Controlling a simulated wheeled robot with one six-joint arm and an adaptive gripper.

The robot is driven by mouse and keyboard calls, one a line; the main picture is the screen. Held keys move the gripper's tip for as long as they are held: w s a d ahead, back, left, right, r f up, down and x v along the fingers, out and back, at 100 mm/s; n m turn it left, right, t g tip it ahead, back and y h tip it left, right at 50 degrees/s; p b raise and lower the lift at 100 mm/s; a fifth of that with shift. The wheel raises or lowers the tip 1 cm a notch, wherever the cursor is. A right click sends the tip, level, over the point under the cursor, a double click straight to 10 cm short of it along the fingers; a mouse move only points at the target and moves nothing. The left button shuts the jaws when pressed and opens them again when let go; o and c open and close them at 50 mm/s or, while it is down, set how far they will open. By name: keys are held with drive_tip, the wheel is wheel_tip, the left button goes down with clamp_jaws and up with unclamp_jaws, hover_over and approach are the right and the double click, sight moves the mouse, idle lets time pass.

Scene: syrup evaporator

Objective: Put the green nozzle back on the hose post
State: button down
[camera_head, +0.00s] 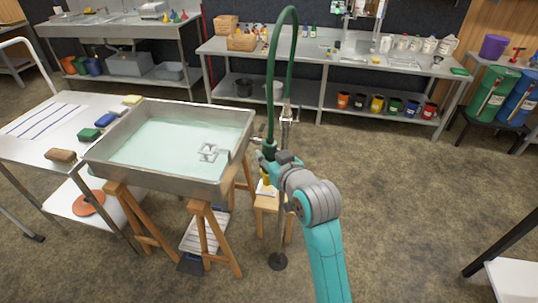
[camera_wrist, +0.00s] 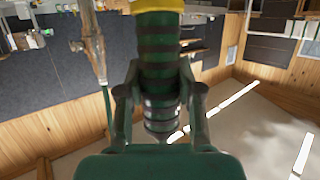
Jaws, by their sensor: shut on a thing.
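My gripper (camera_head: 269,152) is shut on the green nozzle (camera_wrist: 160,48), beside the right edge of the metal pan. The nozzle's green body with dark bands lies between my fingers in the wrist view, with a yellow collar at one end. In the head view my gripper mostly hides the nozzle. The hose post (camera_head: 280,236) is a thin metal pole on a round dark foot, just right of and partly behind my gripper. Its upper fitting also shows in the wrist view (camera_wrist: 92,45), apart from the nozzle. A green hose (camera_head: 271,85) arches high above both.
The wide metal pan (camera_head: 215,186) with pale liquid stands on wooden trestles at left. A wooden stool (camera_head: 266,207) is below my gripper. A side table (camera_head: 38,147) holds several coloured blocks. Workbenches line the back. The floor at right is mostly clear.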

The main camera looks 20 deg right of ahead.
drive_tip(key=shift+g, duration=0.6)
drive_tip(key=shift+w+f, duration=0.6)
drive_tip(key=shift+f, duration=0.05)
drive_tip(key=shift+f, duration=2.4)
idle(1.9)
idle(0.4)
drive_tip(key=c, duration=0.7)
unclamp_jaws()
drive_tip(key=shift+s, duration=0.1)
drive_tip(key=v, duration=1.2)
